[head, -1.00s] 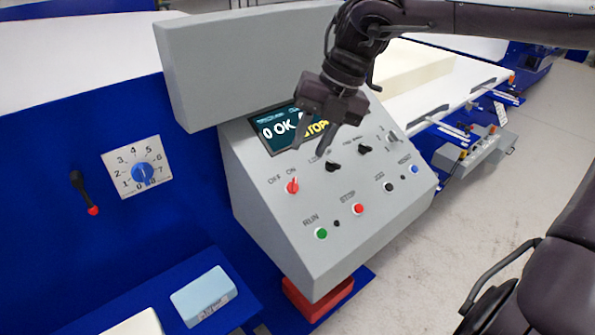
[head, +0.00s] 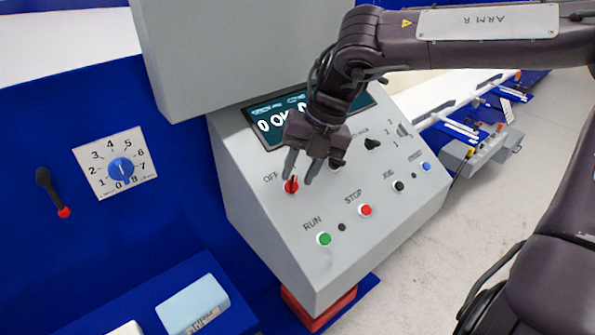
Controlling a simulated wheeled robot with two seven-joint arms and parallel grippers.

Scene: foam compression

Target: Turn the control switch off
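The red control switch (head: 291,186) is on the sloped grey control panel (head: 250,185), below the OFF label. My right gripper (head: 299,180) reaches down from above, its two fingers spread apart. Its left fingertip overlaps the switch in the picture, and the right fingertip is just to the right of it. The fingers partly hide the switch and cover the ON label, so I cannot tell its pointer direction or whether they touch it. My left gripper is not in view.
Below the switch are the green RUN button (head: 324,239) and red STOP button (head: 365,210). A black knob (head: 373,144) sits to the right. The display (head: 268,126) is partly hidden by my gripper. A blue numbered dial (head: 121,169) and a red-tipped lever (head: 53,192) are at left.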

